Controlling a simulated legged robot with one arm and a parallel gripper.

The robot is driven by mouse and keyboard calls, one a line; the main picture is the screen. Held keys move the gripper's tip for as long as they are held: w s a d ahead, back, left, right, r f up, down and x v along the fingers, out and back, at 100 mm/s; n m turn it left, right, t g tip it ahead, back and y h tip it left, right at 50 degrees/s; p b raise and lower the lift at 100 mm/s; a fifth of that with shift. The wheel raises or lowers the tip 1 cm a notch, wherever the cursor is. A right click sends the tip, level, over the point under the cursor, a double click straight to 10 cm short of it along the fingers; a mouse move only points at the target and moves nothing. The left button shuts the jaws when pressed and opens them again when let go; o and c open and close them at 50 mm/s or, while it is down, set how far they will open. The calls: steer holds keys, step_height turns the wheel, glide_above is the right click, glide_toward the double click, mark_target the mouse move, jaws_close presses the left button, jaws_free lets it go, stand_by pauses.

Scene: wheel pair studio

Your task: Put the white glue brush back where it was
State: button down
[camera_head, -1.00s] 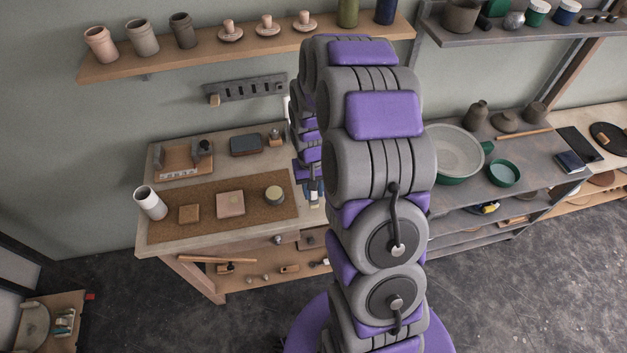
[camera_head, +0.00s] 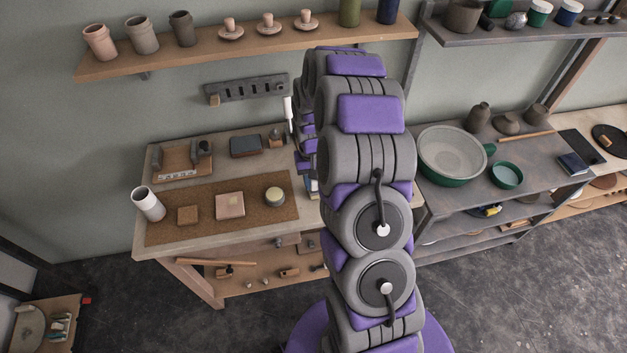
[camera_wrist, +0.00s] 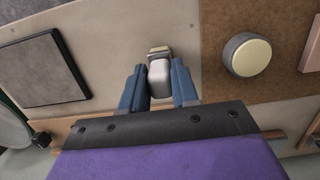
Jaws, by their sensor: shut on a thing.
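My gripper (camera_wrist: 159,83) is shut on a pale white piece with a tan and metal-coloured far end, which I take to be the white glue brush (camera_wrist: 158,72). It is held over the pale workbench top (camera_wrist: 110,60); whether it touches the bench is unclear. In the head view my arm hides most of the gripper; only a little blue shows near the bench's right side. A dark slotted rack (camera_head: 245,88) is on the wall.
A yellow-lidded jar (camera_wrist: 248,55) is on the brown mat (camera_wrist: 220,20) beside my gripper. A dark slab (camera_wrist: 44,72) lies on the other side. A white cup (camera_head: 148,203) and small boards sit on the bench. A green bowl (camera_head: 450,183) stands on the right shelf.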

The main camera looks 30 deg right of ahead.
steer(key=c, duration=0.8)
jaws_free()
steer(key=shift+c, duration=0.2)
steer(key=shift+r, duration=0.1)
steer(key=shift+w+r, duration=0.1)
steer(key=shift+r, duration=0.15)
step_height(320, 180, up, 11)
steer(key=w+p, duration=0.1)
steer(key=p, duration=0.2)
steer(key=s+a+r+n, duration=0.1)
steer(key=s+a+r, duration=0.5)
steer(key=s+r, duration=0.15)
steer(key=s+a+r, duration=0.2)
steer(key=s, duration=0.6)
steer(key=s+a+r+n, duration=0.1)
steer(key=s+a+r, duration=0.1)
steer(key=s, duration=0.7)
steer(key=s+a+r+n, duration=0.1)
steer(key=s+a+r, duration=0.2)
steer(key=s, duration=0.5)
steer(key=shift+s+a, duration=0.35)
steer(key=shift+a, duration=0.2)
